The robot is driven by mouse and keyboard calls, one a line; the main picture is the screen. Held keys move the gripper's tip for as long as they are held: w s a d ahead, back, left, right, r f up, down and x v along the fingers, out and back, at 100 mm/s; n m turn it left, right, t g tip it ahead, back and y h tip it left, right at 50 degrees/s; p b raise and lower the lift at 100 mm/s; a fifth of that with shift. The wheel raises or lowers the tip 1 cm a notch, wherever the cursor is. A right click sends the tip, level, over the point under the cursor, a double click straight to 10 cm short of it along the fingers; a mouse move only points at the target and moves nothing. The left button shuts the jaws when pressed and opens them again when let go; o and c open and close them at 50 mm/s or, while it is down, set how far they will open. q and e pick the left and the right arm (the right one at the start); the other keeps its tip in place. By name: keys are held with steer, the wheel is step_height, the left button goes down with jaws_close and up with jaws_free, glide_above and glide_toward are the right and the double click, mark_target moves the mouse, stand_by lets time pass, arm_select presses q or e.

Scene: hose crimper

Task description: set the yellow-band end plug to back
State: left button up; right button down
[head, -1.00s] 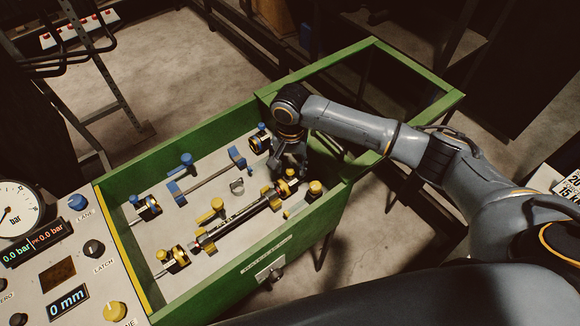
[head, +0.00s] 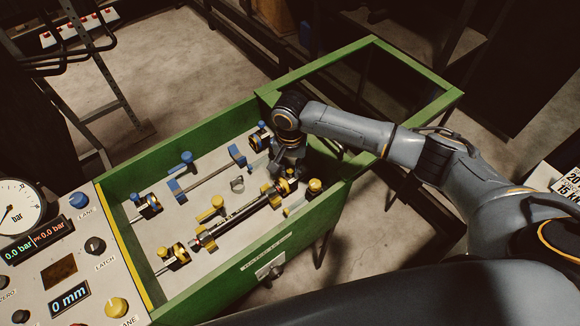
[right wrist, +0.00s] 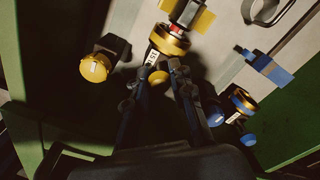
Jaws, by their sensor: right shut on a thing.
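The yellow-band end plug (head: 284,187), with a gold ring, sits at the right end of a dark hose-like bar (head: 243,215) in the tray. In the right wrist view its gold ring (right wrist: 169,40) and a white label show just beyond my fingertips. My right gripper (right wrist: 163,72) is shut, apparently on the plug's round yellow knob (right wrist: 157,79), which shows between the fingers. In the head view my right gripper (head: 287,168) comes down over the plug and partly hides it. My left gripper is not in view.
The green tray walls (head: 316,208) stand close beside my right gripper. A yellow-capped post (right wrist: 96,67) is near it on the left in the wrist view, and a blue-knobbed fitting (right wrist: 242,101) on the right. A control panel (head: 70,265) stands left of the tray.

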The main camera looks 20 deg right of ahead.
steer(key=d, duration=0.1)
steer(key=w+d+p, duration=0.1)
steer(key=d, duration=0.1)
steer(key=shift+w+d, duration=0.15)
steer(key=c, duration=1.4)
jaws_free()
steer(key=shift+o, duration=1.3)
steer(key=shift+d, duration=0.15)
step_height(320, 180, up, 12)
